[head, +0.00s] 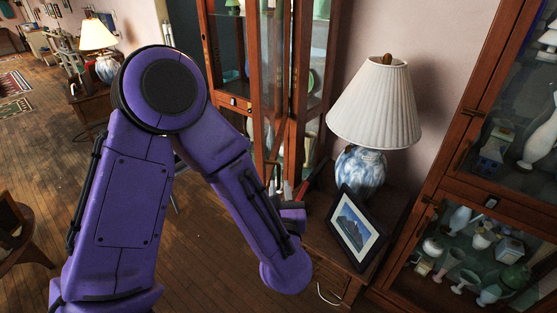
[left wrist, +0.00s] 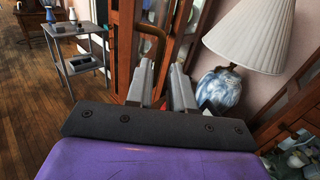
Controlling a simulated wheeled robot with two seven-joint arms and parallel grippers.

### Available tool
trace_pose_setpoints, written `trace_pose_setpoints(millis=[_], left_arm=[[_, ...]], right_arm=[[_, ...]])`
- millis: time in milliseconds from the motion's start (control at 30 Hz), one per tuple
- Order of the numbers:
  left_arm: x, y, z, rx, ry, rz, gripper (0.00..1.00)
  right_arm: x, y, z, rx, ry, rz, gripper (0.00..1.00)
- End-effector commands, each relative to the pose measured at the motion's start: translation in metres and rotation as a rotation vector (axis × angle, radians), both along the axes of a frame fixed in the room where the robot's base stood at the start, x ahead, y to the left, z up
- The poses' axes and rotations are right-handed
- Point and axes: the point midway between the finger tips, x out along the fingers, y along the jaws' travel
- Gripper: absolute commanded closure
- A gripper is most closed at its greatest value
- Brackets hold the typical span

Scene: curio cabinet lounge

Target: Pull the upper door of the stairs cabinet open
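A tall wooden cabinet with glass panes (head: 297,75) stands at the top middle of the head view. It has upper and lower framed parts, and a framed panel juts toward me. My left gripper (head: 283,190) is low in front of it, partly hidden by my purple forearm. In the left wrist view the gripper's two grey fingers (left wrist: 161,75) are apart. A bent brown handle-like bar (left wrist: 153,32) shows just beyond the fingertips, its lower end between them in the picture. I cannot tell whether they touch. My right gripper is in neither view.
A lamp (head: 374,102) and a framed picture (head: 355,228) stand on a small wooden table (head: 325,272) right of the gripper. A second glass cabinet (head: 470,185) stands at the right. A grey side table (left wrist: 80,66) shows at left. The wooden floor at left is open.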

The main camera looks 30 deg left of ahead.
Motion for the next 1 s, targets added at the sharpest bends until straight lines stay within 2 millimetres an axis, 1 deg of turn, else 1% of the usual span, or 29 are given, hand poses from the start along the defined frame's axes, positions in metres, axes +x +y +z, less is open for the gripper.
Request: trace_pose_setpoints(millis=[33, 200, 300, 400, 500, 700, 733, 800, 1000], left_arm=[[0.009, 0.008, 0.005, 0.002, 0.001, 0.003, 0.78], [0.041, 0.031, 0.004, 0.003, 0.004, 0.002, 0.78], [0.055, 0.041, 0.003, 0.004, 0.004, 0.001, 0.78], [0.064, 0.048, 0.001, 0.005, 0.005, 0.000, 0.78], [0.068, 0.051, 0.000, 0.006, 0.006, -0.001, 0.78], [0.068, 0.051, -0.001, 0.006, 0.006, -0.002, 0.78], [0.068, 0.051, -0.001, 0.007, 0.006, -0.002, 0.81], [0.068, 0.051, -0.001, 0.007, 0.006, -0.002, 1.00], [0.068, 0.052, -0.001, 0.006, 0.007, -0.003, 1.00]], right_arm=[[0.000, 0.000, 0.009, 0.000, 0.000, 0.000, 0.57], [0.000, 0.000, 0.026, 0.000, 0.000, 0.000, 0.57], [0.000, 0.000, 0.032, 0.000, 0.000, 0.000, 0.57], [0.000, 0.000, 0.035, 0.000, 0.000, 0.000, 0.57], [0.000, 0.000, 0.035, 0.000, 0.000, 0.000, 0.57], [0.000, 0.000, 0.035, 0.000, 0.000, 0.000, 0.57], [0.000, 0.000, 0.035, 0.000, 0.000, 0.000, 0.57], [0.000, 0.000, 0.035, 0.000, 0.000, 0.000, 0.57], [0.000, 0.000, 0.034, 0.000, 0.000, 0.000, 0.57]])
